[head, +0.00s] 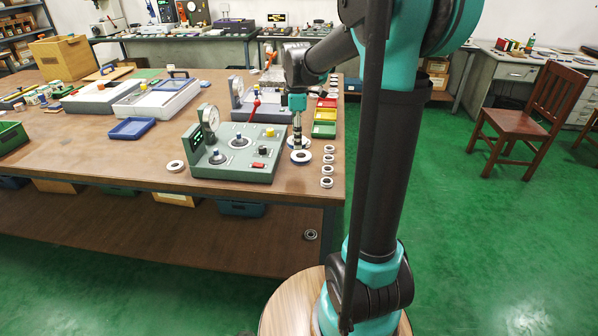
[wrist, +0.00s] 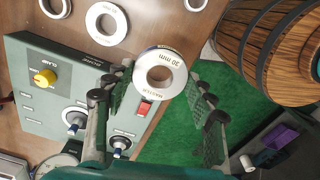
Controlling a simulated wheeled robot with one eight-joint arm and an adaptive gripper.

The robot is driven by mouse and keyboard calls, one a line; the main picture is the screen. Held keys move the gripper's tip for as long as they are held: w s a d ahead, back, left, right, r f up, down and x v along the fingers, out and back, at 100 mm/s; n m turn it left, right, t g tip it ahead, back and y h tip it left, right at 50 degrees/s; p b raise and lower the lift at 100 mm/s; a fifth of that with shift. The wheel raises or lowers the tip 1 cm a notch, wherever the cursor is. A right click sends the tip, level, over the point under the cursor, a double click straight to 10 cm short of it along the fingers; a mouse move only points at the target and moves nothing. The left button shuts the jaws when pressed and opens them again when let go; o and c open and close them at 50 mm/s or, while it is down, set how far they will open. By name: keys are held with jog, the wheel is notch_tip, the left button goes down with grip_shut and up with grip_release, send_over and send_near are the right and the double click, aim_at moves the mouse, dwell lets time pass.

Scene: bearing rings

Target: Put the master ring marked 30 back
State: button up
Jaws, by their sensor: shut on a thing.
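My gripper (wrist: 160,87) is shut on the master ring (wrist: 177,84), a pale steel ring whose face reads "30 mm". In the wrist view the ring sits between the two fingertips, its marked face toward the camera. In the head view my gripper (head: 297,144) points down just right of the green-grey gauge unit (head: 233,168), above the table's right part. A white ring (head: 300,157) shows on the table just below it. The unit, with its yellow knob (wrist: 43,78) and red switch (wrist: 145,108), fills the left of the wrist view.
Several small rings (head: 327,170) stand in a row along the table's right edge. Another ring (head: 176,166) lies left of the unit. Coloured bins (head: 324,130) and a second gauge unit (head: 240,98) are behind. The brown table (head: 120,170) is fairly clear at front left.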

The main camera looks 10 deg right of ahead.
aim_at(297, 177)
notch_tip(297, 177, down, 13)
jog(key=shift+f, duration=0.1)
dwell(0.4)
jog(key=shift+f, duration=0.1)
jog(key=o, duration=1.7)
notch_tip(297, 177, up, 11)
jog(key=s+d+f+m+t, duration=0.2)
jog(key=s+f+m, duration=0.3)
jog(key=s+m, duration=0.3)
jog(key=s+d+f+m+t, duration=0.2)
jog(key=s+f+m, duration=0.4)
jog(key=s, duration=0.8)
jog(key=m, duration=0.2)
jog(key=shift+f+m, duration=0.3)
